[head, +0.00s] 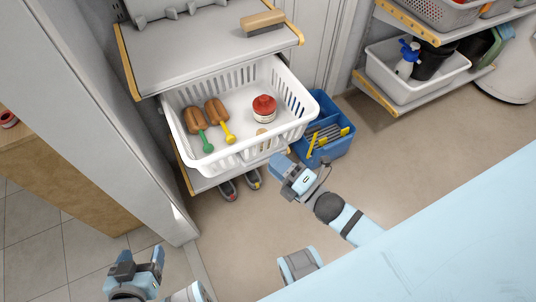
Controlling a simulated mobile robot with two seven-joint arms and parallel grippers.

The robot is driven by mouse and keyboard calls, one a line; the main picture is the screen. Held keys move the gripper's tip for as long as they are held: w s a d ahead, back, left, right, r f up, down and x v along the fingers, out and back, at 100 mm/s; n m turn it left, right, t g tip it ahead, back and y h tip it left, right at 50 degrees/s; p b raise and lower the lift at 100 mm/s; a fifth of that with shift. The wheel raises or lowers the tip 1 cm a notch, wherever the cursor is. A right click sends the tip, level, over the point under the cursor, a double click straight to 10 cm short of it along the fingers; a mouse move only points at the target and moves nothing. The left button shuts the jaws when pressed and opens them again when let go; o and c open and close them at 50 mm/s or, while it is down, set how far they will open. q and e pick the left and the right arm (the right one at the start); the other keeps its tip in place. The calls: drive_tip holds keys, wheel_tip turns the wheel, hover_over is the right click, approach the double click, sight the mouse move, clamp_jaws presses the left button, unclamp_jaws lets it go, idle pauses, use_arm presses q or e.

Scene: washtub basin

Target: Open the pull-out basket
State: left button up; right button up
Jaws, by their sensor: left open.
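The white slatted pull-out basket (206,160) sits under a grey shelf board and sticks out well past its front edge, so its inside shows. In it lie two brown-headed tools (216,111) with green and yellow handles, and a red-lidded jar (264,108). The rear of the basket is hidden under the board. My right gripper (281,164) is just in front of the basket's front side; I cannot tell whether it touches, or whether its jaws are open. My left gripper (136,262) is open and empty at the bottom left, away from the basket.
A blue crate (337,147) with tools stands on the floor right of the basket. Shoes (228,189) lie below it. A brush (263,22) lies on the shelf above (200,55). A grey wall panel (105,110) stands at the left.

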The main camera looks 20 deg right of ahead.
use_arm(q)
drive_tip(key=shift+s+f, duration=0.1)
drive_tip(key=shift+f, duration=0.05)
use_arm(e)
drive_tip(key=v, duration=1)
drive_tip(key=shift+s+d, duration=0.1)
